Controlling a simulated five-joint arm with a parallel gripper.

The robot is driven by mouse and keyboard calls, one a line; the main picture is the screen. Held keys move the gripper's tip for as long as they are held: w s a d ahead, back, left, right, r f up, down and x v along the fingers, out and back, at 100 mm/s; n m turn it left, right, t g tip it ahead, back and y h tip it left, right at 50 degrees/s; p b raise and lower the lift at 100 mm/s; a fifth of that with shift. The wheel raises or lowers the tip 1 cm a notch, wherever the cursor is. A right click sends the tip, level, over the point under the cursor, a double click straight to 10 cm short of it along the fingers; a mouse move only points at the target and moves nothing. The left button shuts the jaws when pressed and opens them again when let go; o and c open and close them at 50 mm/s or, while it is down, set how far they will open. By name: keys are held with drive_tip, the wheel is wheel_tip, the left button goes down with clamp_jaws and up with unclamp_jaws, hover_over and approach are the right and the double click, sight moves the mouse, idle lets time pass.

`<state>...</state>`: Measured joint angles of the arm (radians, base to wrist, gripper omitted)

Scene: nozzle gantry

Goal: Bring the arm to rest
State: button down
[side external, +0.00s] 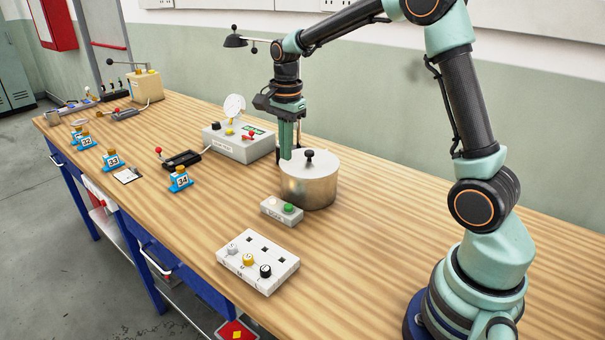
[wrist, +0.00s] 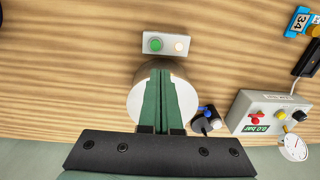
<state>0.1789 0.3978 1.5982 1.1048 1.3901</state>
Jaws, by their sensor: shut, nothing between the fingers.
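My gripper (side external: 285,155) points straight down over the bench, its green fingers together and empty. In the side view the fingertips overlap the back left rim of a silver lidded pot (side external: 308,188); I cannot tell whether they touch it. In the wrist view the closed fingers (wrist: 162,72) lie across the pot (wrist: 136,108) and hide its middle. My arm is bent at the elbow and reaches out from its base on the bench at right.
A two-button box (side external: 281,211) stands in front of the pot. A white block with nozzles (side external: 257,262) sits nearer. Blue numbered holders (side external: 180,180) line the front edge. The bench right of the block is clear.

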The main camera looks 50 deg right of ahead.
drive_tip(key=s+a+r+n+t, duration=0.2)
drive_tip(key=s+a+r+n, duration=0.1)
drive_tip(key=s+n, duration=0.5)
drive_tip(key=s+a+r+n+t, duration=0.3)
drive_tip(key=s+a+r+n, duration=0.1)
drive_tip(key=s+n, duration=0.4)
drive_tip(key=shift+s+a+r+n, duration=0.2)
drive_tip(key=shift+a+n, duration=0.35)
drive_tip(key=shift+n, duration=0.45)
